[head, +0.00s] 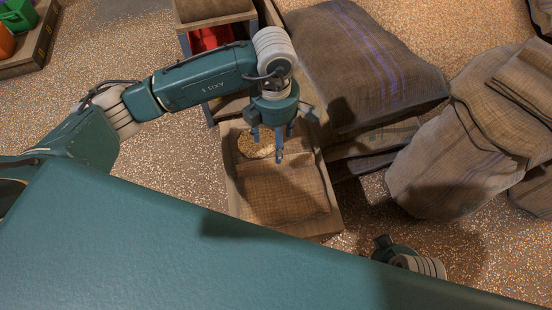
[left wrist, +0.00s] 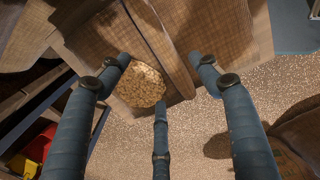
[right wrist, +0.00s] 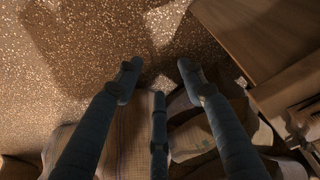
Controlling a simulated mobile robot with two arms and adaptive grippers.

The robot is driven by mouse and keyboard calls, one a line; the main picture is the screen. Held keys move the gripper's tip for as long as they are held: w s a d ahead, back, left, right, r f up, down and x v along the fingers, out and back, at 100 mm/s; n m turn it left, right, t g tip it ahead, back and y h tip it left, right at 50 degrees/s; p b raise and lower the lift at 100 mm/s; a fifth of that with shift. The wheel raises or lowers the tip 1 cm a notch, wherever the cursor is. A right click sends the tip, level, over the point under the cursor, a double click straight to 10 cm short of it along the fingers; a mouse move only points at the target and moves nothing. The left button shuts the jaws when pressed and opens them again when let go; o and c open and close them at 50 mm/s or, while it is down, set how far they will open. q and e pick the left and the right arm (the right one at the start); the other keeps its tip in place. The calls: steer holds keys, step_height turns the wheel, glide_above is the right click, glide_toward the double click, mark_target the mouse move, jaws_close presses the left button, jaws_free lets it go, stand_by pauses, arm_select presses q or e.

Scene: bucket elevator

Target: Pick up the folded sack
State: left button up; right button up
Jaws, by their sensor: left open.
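A folded brown burlap sack (head: 285,190) lies flat in a shallow wooden tray (head: 327,214) on the floor. A round patch of pale grain (head: 256,144) shows beside the sack's far edge, under my left gripper. My left gripper (head: 274,145) points down over the tray's far part, fingers spread and empty. In the left wrist view the grain (left wrist: 140,86) and brown cloth (left wrist: 213,30) lie beyond its fingers. My right gripper (right wrist: 158,70) has its fingers apart with nothing between them, over the floor and sack cloth. In the head view my body mostly hides it.
A large full sack (head: 365,65) with purple stripes lies right of the tray. More bulky sacks (head: 450,170) are heaped farther right. A wooden stand (head: 213,12) with a red item (head: 210,38) is behind the tray. Speckled floor (head: 130,50) is clear at the left.

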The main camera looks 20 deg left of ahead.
mark_target(276, 165)
arm_select(q)
steer(key=f, duration=0.2)
steer(key=shift+s+d+f, duration=0.1)
steer(key=shift+s+f, duration=0.15)
steer(key=shift+f, duration=0.7)
step_height(276, 165, down, 4)
steer(key=shift+r+b, duration=0.2)
steer(key=shift+b, duration=0.4)
steer(key=shift+w+f, duration=0.15)
steer(key=shift+f, duration=0.4)
steer(key=shift+r, duration=0.1)
jaws_close()
arm_select(e)
steer(key=v, duration=0.5)
steer(key=shift+w+d+r, duration=0.1)
steer(key=shift+w+r, duration=0.05)
steer(key=shift+r, duration=0.25)
